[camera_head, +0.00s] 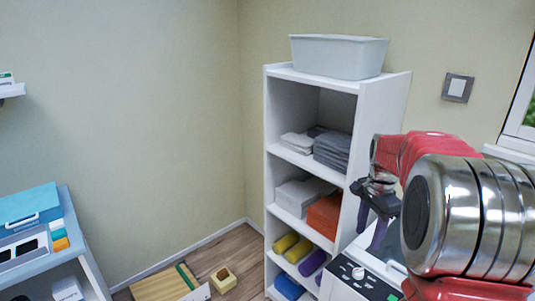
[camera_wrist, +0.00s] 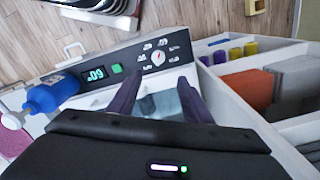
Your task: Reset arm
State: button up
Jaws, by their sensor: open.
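My gripper (camera_head: 376,231) is at the right of the head view, in front of the right side of a white shelf unit (camera_head: 378,105). It points downward above a white machine (camera_head: 352,289) with a control panel. In the wrist view its two dark purple fingers (camera_wrist: 157,97) stand apart with nothing between them. The panel there shows a dial (camera_wrist: 158,57), a green button (camera_wrist: 116,69) and a lit display (camera_wrist: 96,74). My red and silver arm covers the right side of the head view.
The shelf holds grey towels (camera_head: 332,150), an orange stack (camera_head: 323,216) and coloured rolls (camera_head: 285,243); a white bin (camera_head: 338,57) stands on top.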

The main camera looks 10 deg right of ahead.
jog(key=s+a+r+n+t, duration=0.2)
jog(key=s+a+r+n, duration=0.1)
jog(key=s+a+n, duration=0.5)
jog(key=s+a+r+n+t, duration=0.3)
jog(key=s+a+n, duration=0.5)
jog(key=s+a, duration=0.4)
jog(key=a, duration=0.4)
jog(key=shift+n+t, duration=0.3)
jog(key=shift+n, duration=0.1)
jog(key=shift+s+r, duration=0.1)
